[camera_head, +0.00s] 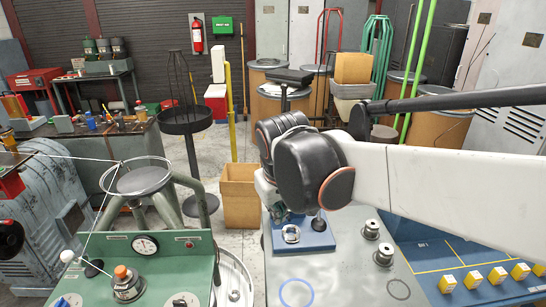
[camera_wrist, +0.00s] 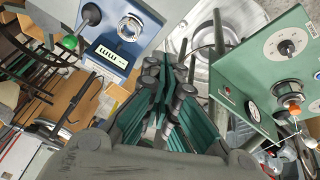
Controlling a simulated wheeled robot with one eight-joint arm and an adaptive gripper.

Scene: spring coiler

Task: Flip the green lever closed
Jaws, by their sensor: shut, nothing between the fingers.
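A small green knob (camera_wrist: 68,42), which looks like the green lever's end, shows in the wrist view beside the left edge of the blue panel (camera_wrist: 118,72). The blue panel (camera_head: 320,241) shows just below my wrist there; I cannot pick out the lever.
A green control box (camera_wrist: 258,65) with a gauge stands right of my gripper in the wrist view. The head view shows a green machine (camera_head: 190,262) at lower left and a cardboard box (camera_head: 240,205).

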